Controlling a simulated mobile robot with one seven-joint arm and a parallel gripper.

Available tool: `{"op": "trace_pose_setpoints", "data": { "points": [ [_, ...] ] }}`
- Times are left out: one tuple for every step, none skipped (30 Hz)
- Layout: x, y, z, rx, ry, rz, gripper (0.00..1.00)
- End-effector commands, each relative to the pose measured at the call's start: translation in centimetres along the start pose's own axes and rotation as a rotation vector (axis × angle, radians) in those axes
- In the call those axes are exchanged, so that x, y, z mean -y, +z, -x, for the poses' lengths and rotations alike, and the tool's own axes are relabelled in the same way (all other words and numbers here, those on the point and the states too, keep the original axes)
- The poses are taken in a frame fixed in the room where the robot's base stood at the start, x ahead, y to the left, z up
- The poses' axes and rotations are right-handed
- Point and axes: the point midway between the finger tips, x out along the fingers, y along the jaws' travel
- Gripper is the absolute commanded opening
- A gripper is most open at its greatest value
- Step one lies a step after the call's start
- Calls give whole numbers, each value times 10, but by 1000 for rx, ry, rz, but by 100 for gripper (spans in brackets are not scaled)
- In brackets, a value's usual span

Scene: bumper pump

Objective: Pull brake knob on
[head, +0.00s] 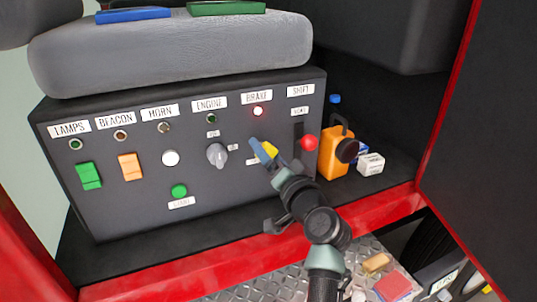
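The control panel (215,195) fills the middle of the head view. A yellow brake knob (269,149) shows below that lamp, partly covered by my gripper (265,153). A blue fingertip of the gripper lies along the left of the yellow knob. The other finger and the gap between them are hard to make out, so I cannot tell whether the gripper is closed on the knob.
To the right is the shift lever with a red ball (309,142), close to my wrist. Left are the engine dial (217,155), green start button (179,191), orange switch (131,166) and green switch (89,175). An orange jug (333,155) and white box (370,164) stand right.

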Motion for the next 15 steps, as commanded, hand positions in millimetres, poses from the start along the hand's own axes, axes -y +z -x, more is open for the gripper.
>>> {"op": "trace_pose_setpoints", "data": {
  "points": [
    [0, 0, 0, 0, -1, 0, 82],
    [1, 0, 0, 0, -1, 0, 82],
    [1, 0, 0, 0, -1, 1, 82],
    [1, 0, 0, 0, -1, 1, 82],
    [1, 0, 0, 0, -1, 1, 82],
    [1, 0, 0, 0, -1, 1, 82],
    [1, 0, 0, 0, -2, 1, 82],
    [1, 0, 1, -1, -2, 1, 82],
    [0, 0, 2, -1, -2, 1, 82],
    [0, 0, 4, -1, -2, 1, 82],
    [0, 1, 6, -1, -1, 0, 82],
    [0, 0, 10, -2, -1, 1, 82],
    [-1, 1, 14, -3, -1, 2, 82],
    [-1, 1, 17, -2, -1, 2, 82],
    [-1, 2, 23, -2, -1, 1, 82]
  ]
}}
